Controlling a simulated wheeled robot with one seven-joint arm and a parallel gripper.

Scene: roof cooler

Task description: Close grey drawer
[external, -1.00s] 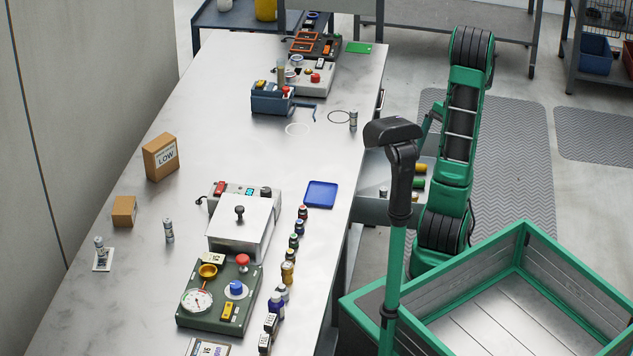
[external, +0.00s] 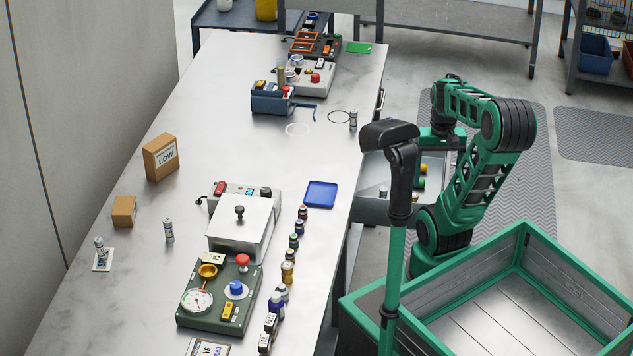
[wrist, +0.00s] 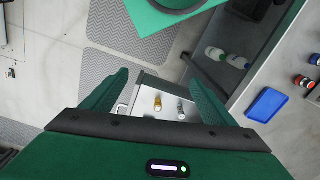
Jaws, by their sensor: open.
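The grey drawer (external: 371,190) is pulled out from the right side of the bench, with small yellow, green and grey cylinders in it. The camera post hides part of it in the external view. In the wrist view the drawer (wrist: 143,112) shows between and beyond my fingers, with its bar handle at its left edge and a yellow and a grey cylinder inside. My gripper (wrist: 158,80) is open and empty, pointing down above the drawer. In the external view its fingers are hard to make out against the arm. I cannot see it touching the drawer.
The bench top (external: 330,70) carries a blue tray (external: 321,194), a row of small bottles and several control boxes. My green-framed base bin stands at the lower right. Grey mats (external: 530,130) lie on open floor to the right of the drawer.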

